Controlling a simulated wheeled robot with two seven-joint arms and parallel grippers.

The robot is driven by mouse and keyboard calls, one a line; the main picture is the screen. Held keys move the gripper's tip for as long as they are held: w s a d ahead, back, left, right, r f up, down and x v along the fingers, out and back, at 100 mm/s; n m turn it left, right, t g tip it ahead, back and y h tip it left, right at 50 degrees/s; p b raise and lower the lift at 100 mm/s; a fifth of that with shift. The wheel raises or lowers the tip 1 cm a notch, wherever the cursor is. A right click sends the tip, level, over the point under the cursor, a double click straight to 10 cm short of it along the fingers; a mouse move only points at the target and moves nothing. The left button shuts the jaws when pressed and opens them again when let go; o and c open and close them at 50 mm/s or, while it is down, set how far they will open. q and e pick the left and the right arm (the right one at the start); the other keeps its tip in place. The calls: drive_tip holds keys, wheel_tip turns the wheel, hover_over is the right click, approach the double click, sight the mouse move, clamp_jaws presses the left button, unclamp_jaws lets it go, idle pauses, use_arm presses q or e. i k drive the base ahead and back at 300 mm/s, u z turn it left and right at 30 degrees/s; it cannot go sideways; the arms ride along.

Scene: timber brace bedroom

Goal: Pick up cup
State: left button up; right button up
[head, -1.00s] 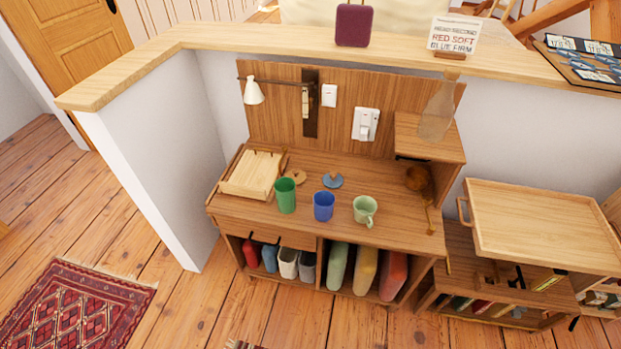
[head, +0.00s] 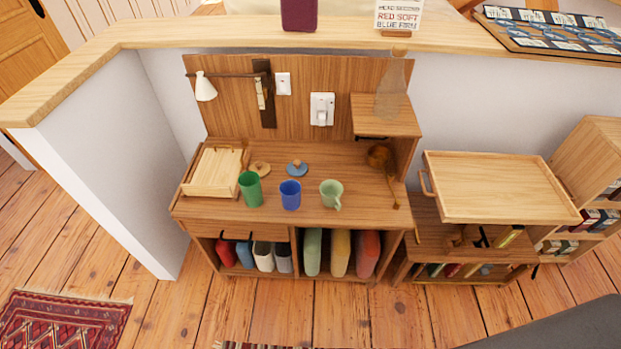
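Three cups stand upright in a row near the front of the wooden desk (head: 225,211). A dark green tumbler (head: 250,190) is at the left. A blue cup (head: 290,195) is in the middle. A pale green mug (head: 331,194) with a handle is at the right. The cups are apart from one another. Neither of my grippers shows in the head view.
A wooden tray box (head: 214,170) sits left of the cups, and two small lids, one tan (head: 260,168) and one blue (head: 297,168), lie behind them. A ladle (head: 380,158) is at the right. A low table with a tray top (head: 490,185) stands right. Open floor lies in front.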

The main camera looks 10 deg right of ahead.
sight(331, 191)
drive_tip(key=k, duration=0.5)
drive_tip(key=z, duration=2.6)
drive_tip(key=i, duration=1.6)
drive_tip(key=u, duration=2.1)
